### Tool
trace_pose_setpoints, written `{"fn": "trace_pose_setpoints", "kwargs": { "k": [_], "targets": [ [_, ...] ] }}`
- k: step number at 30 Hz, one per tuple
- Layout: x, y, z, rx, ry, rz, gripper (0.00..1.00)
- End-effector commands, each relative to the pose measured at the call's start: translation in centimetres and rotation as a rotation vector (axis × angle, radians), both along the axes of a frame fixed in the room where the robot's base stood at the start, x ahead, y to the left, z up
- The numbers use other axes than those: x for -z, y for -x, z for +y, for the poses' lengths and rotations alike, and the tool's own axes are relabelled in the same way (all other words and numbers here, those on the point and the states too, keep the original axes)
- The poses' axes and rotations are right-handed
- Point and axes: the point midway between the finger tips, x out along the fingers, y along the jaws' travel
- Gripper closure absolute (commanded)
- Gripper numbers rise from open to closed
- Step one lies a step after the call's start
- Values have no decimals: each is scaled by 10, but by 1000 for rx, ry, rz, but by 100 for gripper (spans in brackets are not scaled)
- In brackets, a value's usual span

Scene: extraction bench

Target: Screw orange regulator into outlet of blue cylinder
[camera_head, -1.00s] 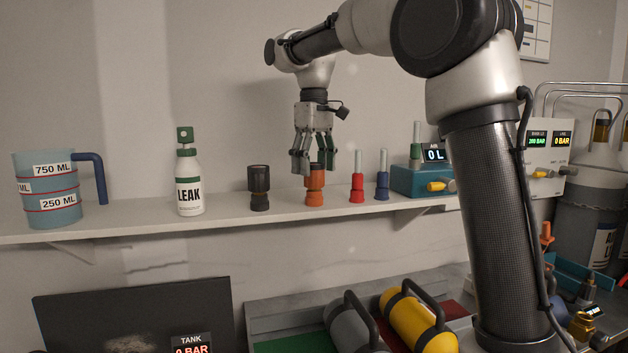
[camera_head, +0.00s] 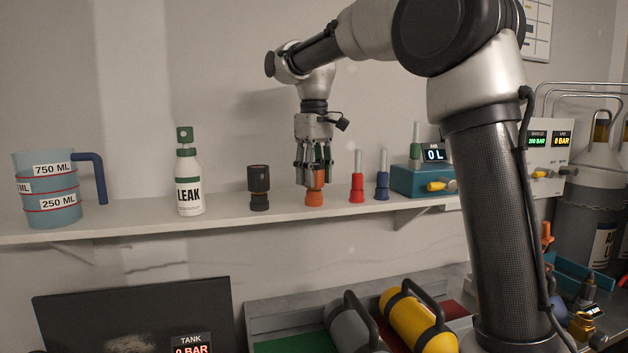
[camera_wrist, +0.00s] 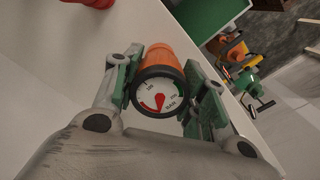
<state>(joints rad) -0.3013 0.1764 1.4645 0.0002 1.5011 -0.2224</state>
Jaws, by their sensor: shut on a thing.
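The orange regulator (camera_head: 315,198) stands upright on the wall shelf. My gripper (camera_head: 314,180) points straight down over it and is shut on its upper part. In the wrist view the orange regulator (camera_wrist: 166,62) sits between my two green-padded fingers, with its white dial and red needle facing the camera. I cannot make out a blue cylinder in either view.
On the shelf (camera_head: 120,219), a black regulator (camera_head: 259,188) stands left of my gripper and red (camera_head: 357,182) and blue (camera_head: 382,180) nozzles stand close on the right. Below are a grey cylinder (camera_head: 345,325) and a yellow cylinder (camera_head: 412,318).

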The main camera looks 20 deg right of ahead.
Motion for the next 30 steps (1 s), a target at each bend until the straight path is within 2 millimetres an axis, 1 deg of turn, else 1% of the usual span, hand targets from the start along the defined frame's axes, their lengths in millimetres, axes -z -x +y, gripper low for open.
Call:
{"fn": "trace_pose_setpoints", "kwargs": {
  "k": [30],
  "targets": [
    [-33, 0, 0, 0, 0, -1, 92]
  ]
}}
